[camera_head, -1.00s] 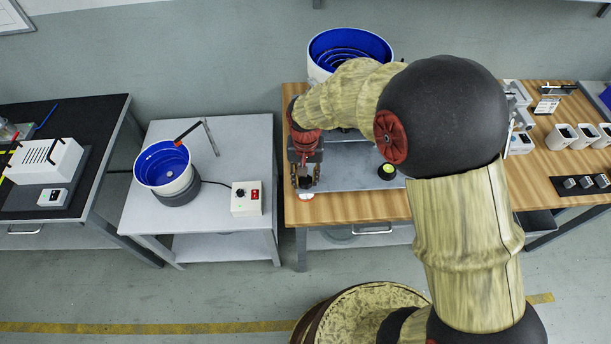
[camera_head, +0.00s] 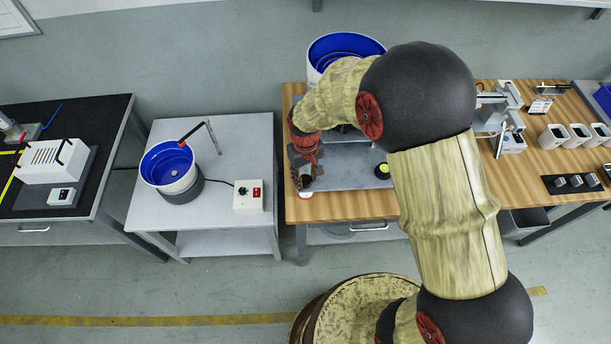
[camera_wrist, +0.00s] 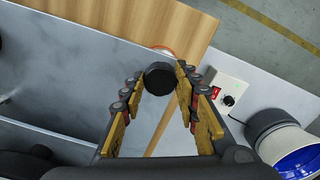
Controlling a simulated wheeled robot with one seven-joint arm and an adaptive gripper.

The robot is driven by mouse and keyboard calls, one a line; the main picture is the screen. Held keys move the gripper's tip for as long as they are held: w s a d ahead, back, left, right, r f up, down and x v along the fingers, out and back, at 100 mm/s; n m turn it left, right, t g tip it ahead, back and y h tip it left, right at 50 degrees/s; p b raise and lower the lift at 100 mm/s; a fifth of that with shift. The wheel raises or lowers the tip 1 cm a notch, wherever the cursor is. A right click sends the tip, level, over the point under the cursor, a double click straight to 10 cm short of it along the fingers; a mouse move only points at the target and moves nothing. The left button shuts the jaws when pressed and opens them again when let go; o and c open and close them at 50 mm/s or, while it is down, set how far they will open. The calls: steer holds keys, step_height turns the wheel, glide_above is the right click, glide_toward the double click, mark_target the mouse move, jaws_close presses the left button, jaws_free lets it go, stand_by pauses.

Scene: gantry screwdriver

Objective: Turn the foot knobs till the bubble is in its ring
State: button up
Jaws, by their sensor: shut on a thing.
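A black foot knob (camera_wrist: 158,80) sits at the corner of a grey metal plate (camera_wrist: 60,60) in the wrist view. My gripper (camera_wrist: 160,72) is shut on this knob, one finger on each side. In the head view my gripper (camera_head: 304,178) is at the plate's left front corner, and the knob is hard to make out there. The round bubble level, yellow-green with a dark rim (camera_head: 382,171), is on the right part of the plate (camera_head: 345,178). It is too small to tell where the bubble lies in its ring. Other foot knobs are not clear; my arm hides part of the plate.
The plate stands on a wooden bench (camera_head: 350,207). A blue-lined bowl (camera_head: 340,48) is behind it. On the left, a grey table (camera_head: 225,150) holds another blue bowl (camera_head: 169,168) and a switch box (camera_head: 248,196). White cups (camera_head: 555,138) and a stand are right of my arm.

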mark_target(306, 180)
stand_by(0.3)
steer(key=o, duration=1.1)
steer(key=shift+o, duration=0.2)
steer(key=shift+r, duration=0.1)
step_height(306, 180, up, 12)
